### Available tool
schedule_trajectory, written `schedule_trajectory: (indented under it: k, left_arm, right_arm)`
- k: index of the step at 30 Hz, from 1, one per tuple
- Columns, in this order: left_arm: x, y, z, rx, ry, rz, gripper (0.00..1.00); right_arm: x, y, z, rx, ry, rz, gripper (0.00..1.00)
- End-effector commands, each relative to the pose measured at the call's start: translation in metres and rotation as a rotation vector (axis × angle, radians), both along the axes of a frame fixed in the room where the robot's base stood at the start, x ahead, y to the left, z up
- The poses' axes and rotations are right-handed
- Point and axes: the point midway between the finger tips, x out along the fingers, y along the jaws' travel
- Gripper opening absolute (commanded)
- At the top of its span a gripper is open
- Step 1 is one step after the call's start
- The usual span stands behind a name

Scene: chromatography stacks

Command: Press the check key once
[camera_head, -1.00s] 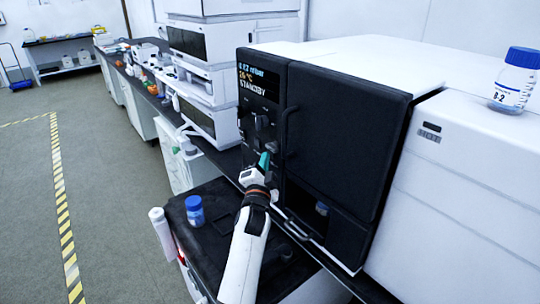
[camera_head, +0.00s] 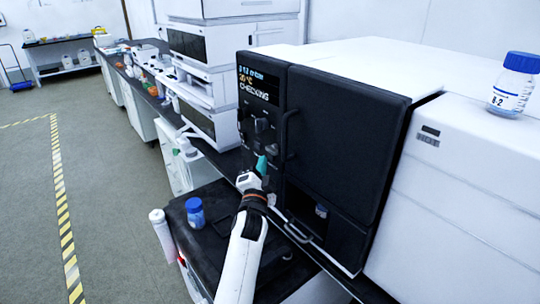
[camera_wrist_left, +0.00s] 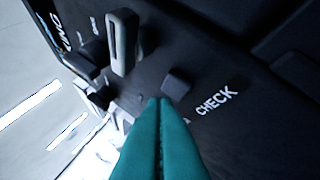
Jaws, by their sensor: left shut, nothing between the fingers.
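The black instrument front panel (camera_head: 259,137) carries knobs and keys. Its display (camera_head: 258,84) reads "CHECKING" on the bottom line. In the left wrist view, the check key (camera_wrist_left: 176,84) is a small dark square key beside the white "CHECK" label (camera_wrist_left: 216,100). My left gripper (camera_head: 262,163) has teal fingers and is shut and empty in front of the lower panel. In the left wrist view, its fingertips (camera_wrist_left: 160,101) are just below the key in the picture; I cannot tell whether they touch it. My right gripper is not in view.
A knob with a pale-edged lever (camera_wrist_left: 122,42) juts out near the key. The black door (camera_head: 335,140) with its handle is right of the panel. A blue-capped bottle (camera_head: 195,211) stands on the dark cart top. Another bottle (camera_head: 512,85) stands on the white housing at right.

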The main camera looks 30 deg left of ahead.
Motion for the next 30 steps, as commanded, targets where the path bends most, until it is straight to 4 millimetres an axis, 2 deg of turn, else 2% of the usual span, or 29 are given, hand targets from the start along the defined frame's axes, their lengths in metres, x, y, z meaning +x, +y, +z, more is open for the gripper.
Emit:
schedule_trajectory:
  k: [11,24,30]
  left_arm:
    - [-0.003,0.002,0.000,0.001,0.001,0.001,0.00]
    - [-0.041,0.017,0.001,0.000,0.002,0.001,0.00]
    - [-0.049,0.020,0.001,0.001,0.000,0.000,0.00]
  right_arm:
    - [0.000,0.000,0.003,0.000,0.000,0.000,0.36]
    - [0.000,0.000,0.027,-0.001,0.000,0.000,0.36]
    - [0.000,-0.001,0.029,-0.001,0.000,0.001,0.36]
